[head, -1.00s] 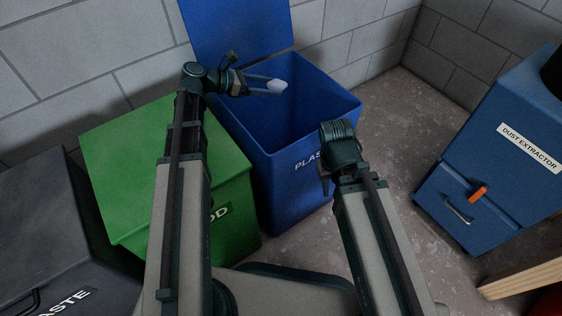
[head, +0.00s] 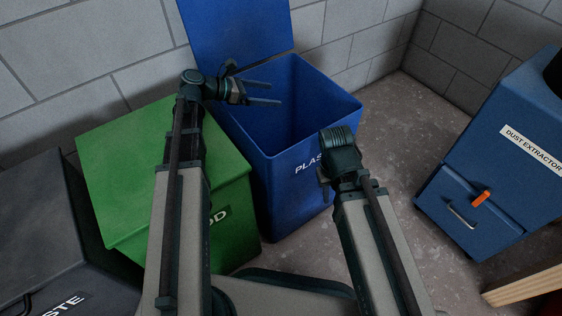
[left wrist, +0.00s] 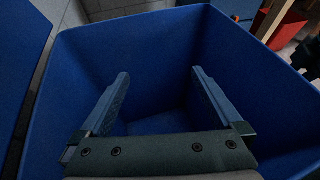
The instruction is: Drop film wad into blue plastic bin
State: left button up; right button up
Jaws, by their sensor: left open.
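The blue plastic bin (head: 318,155) stands open with its lid (head: 238,30) raised against the wall. My left gripper (head: 280,94) is over the bin's opening, open and empty. In the left wrist view my left gripper's fingers (left wrist: 155,105) are spread apart above the bin's inside (left wrist: 155,65), with nothing between them. The film wad is not visible in either current view; the shaded bottom of the bin is hard to make out. My right gripper is at the end of the right arm (head: 341,152), in front of the bin's front wall; its fingers are hidden.
A closed green bin (head: 120,185) stands to the left of the blue bin, with a dark waste bin (head: 45,230) further left. A blue dust extractor (head: 500,170) stands at the right. Bare floor (head: 385,140) lies between it and the blue bin.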

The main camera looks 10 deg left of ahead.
pick_arm(q)
jog(key=p+v, duration=0.4)
jog(key=v, duration=0.9)
jog(key=shift+p, duration=0.35)
jog(key=shift+s+a+r, duration=0.1)
jog(key=shift+r, duration=0.05)
